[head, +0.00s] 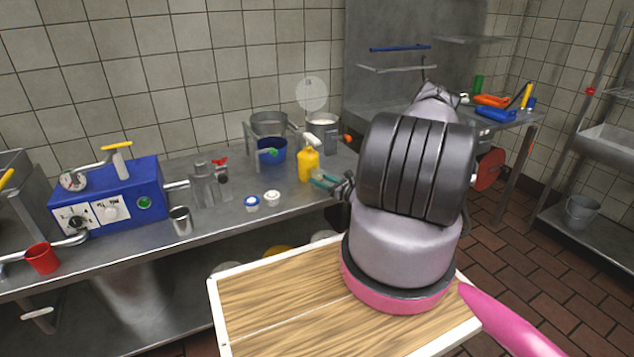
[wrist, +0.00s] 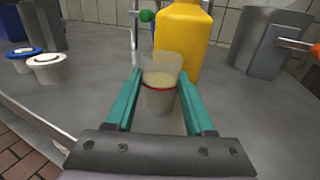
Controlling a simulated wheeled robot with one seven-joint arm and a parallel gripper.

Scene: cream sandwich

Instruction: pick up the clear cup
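The clear cup (wrist: 160,92) stands upright on the steel counter in the wrist view. It is see-through, with a thin red ring around its middle and a pale, cloudy look. My gripper (wrist: 160,76) has its two teal fingers on either side of the cup, with a narrow gap seeming to show beside it, so the fingers look open around it. In the head view my gripper (head: 325,180) is low over the counter's right part, partly behind my arm; I cannot make out the cup there.
A yellow bottle (wrist: 183,42) stands right behind the cup; it also shows in the head view (head: 308,164). White tubs (wrist: 47,67) are at left, a metal container (wrist: 268,45) at right. The counter's front edge is near.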

